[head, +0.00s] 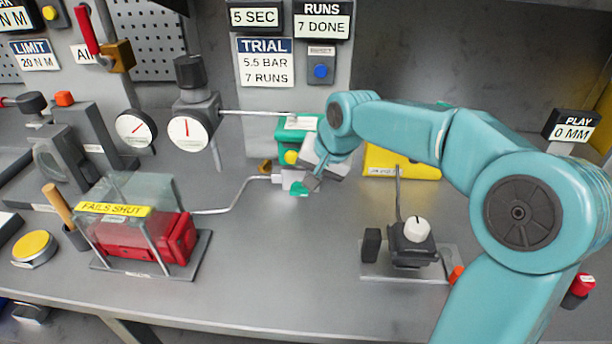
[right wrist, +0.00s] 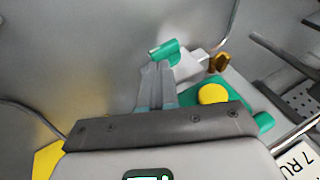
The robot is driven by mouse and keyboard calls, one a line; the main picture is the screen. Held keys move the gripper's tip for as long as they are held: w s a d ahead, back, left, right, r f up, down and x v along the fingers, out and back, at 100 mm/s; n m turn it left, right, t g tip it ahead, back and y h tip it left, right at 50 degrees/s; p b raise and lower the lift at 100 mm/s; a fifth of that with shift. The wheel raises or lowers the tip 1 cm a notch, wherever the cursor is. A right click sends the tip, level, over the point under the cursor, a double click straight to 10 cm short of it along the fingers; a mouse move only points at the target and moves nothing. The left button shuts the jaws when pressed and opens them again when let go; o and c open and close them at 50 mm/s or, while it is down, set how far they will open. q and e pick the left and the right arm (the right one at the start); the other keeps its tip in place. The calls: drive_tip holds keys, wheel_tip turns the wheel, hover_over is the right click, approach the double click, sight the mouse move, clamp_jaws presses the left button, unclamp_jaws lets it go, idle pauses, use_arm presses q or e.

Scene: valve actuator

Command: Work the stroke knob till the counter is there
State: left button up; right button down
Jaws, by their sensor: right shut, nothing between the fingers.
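The counter sign (head: 322,20) at top centre reads "RUNS 7 DONE". The trial card (head: 265,62) below it reads "5.5 BAR, 7 RUNS". A small green knob (head: 299,188) sits on a white block at the bench centre; no readable label marks it as the stroke knob. My right gripper (head: 313,182) is shut and empty just right of this knob. In the right wrist view the knob (right wrist: 165,51) lies just beyond my shut fingertips (right wrist: 160,68); I cannot tell if they touch. My left gripper is not in view.
A green unit with a yellow button (right wrist: 212,94) stands beside the knob, partly behind my arm. A blue button (head: 320,71) is on the panel. A red actuator (head: 140,240) marked "FAILS SHUT" is left, a white-knobbed device (head: 416,229) right. The front centre bench is clear.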

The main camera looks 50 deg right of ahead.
drive_tip(key=v, duration=1.1)
drive_tip(key=shift+r+p, duration=0.3)
drive_tip(key=shift+p, duration=0.05)
drive_tip(key=shift+s+d, duration=0.1)
drive_tip(key=shift+s, duration=0.05)
